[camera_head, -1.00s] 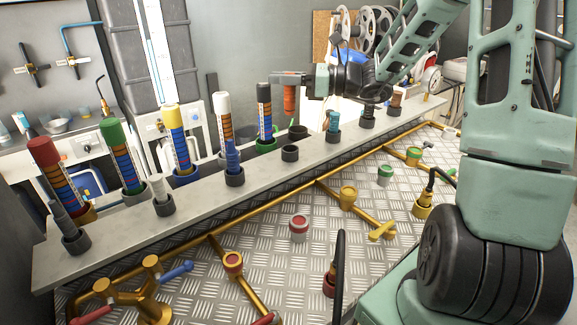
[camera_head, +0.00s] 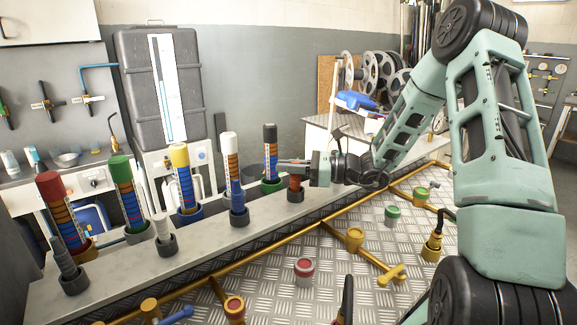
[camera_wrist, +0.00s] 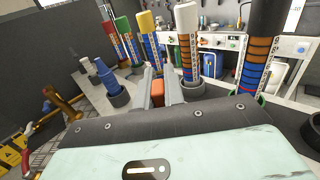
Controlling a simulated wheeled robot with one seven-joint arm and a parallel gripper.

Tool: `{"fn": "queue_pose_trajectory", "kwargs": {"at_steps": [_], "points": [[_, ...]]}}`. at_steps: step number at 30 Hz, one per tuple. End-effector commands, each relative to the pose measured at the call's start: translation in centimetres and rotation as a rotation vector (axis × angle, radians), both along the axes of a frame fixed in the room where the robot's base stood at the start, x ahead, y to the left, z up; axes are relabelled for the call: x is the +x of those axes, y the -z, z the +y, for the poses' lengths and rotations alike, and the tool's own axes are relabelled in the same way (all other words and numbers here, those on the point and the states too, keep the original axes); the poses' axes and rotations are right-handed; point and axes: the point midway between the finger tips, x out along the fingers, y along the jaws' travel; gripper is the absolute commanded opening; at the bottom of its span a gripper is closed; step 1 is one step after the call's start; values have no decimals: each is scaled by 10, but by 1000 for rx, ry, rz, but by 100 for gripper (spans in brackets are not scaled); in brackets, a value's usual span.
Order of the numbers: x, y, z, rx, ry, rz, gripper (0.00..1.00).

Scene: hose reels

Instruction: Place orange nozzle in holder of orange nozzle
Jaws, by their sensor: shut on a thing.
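The orange nozzle (camera_head: 294,183) stands upright between the fingers of my gripper (camera_head: 292,166) in the head view. My gripper is shut on its upper part. The nozzle's lower end meets a dark round holder (camera_head: 295,196) on the grey shelf and looks to be inside its rim. I cannot tell how deep it sits. In the wrist view, the top of the orange nozzle (camera_wrist: 157,87) shows between the two grey fingers (camera_wrist: 158,92), and the holder is hidden.
A blue nozzle (camera_head: 237,202) stands in its holder just left. Behind are tall striped tubes with coloured caps, the black-capped one (camera_head: 270,150) nearest. Gold pipes (camera_head: 355,238) cross the metal floor.

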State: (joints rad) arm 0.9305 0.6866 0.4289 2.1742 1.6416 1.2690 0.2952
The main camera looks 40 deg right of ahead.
Motion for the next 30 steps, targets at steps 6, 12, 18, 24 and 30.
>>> {"fn": "queue_pose_trajectory", "kwargs": {"at_steps": [6,12,18,24,30], "points": [[0,0,0,-1,0,-1,0],[0,3,0,-1,1,1,32],[0,3,0,0,1,0,32],[-3,0,-5,-2,3,-1,32],[-28,2,-32,-3,6,0,32]]}}
